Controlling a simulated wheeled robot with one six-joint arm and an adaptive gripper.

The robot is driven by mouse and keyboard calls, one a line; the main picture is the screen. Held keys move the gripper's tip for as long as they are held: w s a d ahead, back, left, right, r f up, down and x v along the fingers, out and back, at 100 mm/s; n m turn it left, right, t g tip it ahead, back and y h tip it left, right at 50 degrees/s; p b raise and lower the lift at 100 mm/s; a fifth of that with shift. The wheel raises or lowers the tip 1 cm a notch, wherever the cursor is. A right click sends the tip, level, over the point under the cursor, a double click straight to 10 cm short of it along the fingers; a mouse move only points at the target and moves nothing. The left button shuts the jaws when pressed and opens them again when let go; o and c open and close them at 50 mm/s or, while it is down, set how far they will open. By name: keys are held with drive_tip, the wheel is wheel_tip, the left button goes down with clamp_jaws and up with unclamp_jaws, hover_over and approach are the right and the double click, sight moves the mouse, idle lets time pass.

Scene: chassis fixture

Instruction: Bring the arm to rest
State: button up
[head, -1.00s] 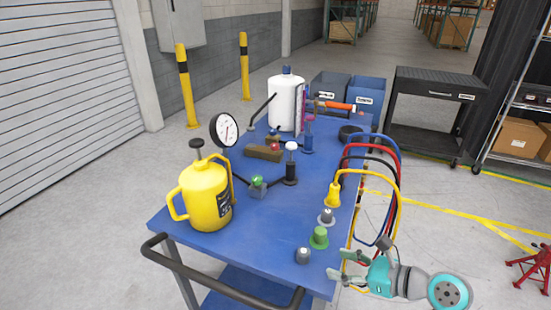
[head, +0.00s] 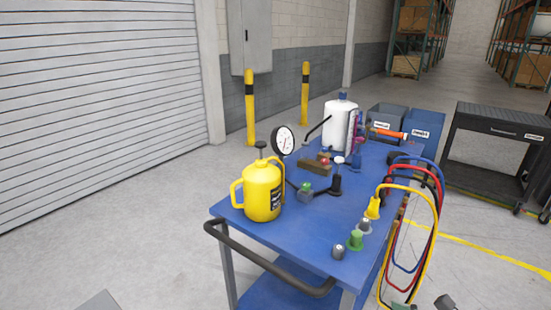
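Only small parts of my gripper (head: 402,306) show at the bottom edge of the head view, below the front right corner of the blue cart (head: 290,238). The rest of my gripper and arm is cut off by the frame. I cannot tell whether the fingers are open or shut. The visible parts are low beside the hanging hoses, and I cannot tell whether they touch.
Yellow, red, blue and black hoses (head: 437,225) loop off the cart's right side. On the cart stand a yellow jug (head: 262,192), a dial gauge (head: 283,141), a white cylinder (head: 338,127) and small fittings. A black cart (head: 495,145) stands behind right.

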drive_tip(key=s+a+f+n+t+h, duration=0.1)
drive_tip(key=s+a+f+n+h, duration=0.25)
drive_tip(key=s+f, duration=0.4)
drive_tip(key=s+a+f+n+t+h, duration=0.1)
drive_tip(key=s+a+f+n+h, duration=0.15)
drive_tip(key=s+f+n, duration=0.45)
drive_tip(key=s+r+n+t+h, duration=0.1)
drive_tip(key=s+r+n, duration=0.3)
drive_tip(key=s+n, duration=0.5)
drive_tip(key=s+a+r+n+t+h, duration=0.1)
drive_tip(key=s+r+n, duration=0.3)
drive_tip(key=s+n, duration=0.4)
drive_tip(key=s, duration=0.3)
drive_tip(key=shift+s+n, duration=0.2)
drive_tip(key=shift+n, duration=0.15)
